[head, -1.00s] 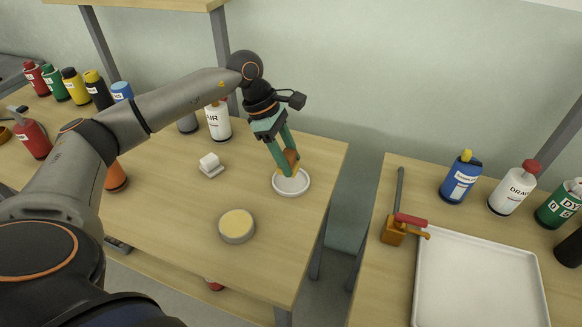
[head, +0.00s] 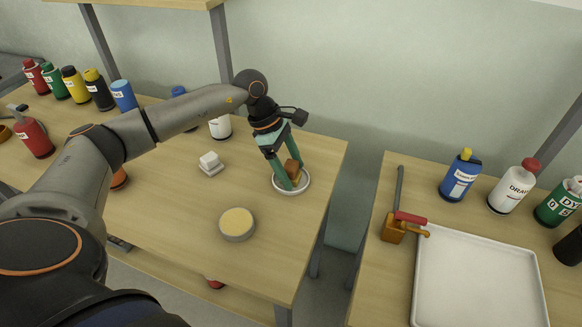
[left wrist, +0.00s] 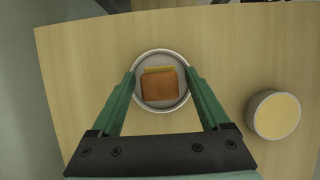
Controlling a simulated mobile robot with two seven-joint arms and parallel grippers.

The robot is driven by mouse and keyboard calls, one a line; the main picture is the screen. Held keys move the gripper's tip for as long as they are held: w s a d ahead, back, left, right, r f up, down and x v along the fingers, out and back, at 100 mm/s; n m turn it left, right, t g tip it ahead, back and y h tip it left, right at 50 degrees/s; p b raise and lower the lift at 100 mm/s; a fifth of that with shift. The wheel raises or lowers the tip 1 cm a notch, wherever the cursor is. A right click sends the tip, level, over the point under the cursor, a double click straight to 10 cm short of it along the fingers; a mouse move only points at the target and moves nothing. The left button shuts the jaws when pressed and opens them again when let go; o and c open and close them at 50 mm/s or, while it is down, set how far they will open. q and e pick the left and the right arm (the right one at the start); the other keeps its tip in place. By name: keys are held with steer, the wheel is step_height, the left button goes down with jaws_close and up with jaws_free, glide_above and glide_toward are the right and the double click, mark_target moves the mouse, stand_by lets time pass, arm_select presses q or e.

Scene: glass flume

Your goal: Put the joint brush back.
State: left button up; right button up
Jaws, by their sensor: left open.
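The joint brush, a brown-orange block (head: 292,168) with a yellow strip along one side, sits in the round white dish (head: 292,193) near the right edge of the left table. In the left wrist view the brush (left wrist: 159,86) lies inside the rim of the dish (left wrist: 160,109). My left gripper (head: 294,184) is open and points down over the dish. Its green fingers stand apart on either side of the brush, with a gap showing in the left wrist view (left wrist: 161,75). My right gripper is not in view.
A round tin with a yellow top (head: 237,224) stands in front of the dish. A small white block (head: 210,163) lies to the left. Several bottles line the table's back left. A gap separates the right table, which bears a white tray (head: 480,280) and a red-handled tool (head: 408,219).

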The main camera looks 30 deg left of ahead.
arm_select(q)
steer(key=v, duration=1.2)
steer(key=shift+r, duration=0.2)
steer(key=shift+w, duration=0.1)
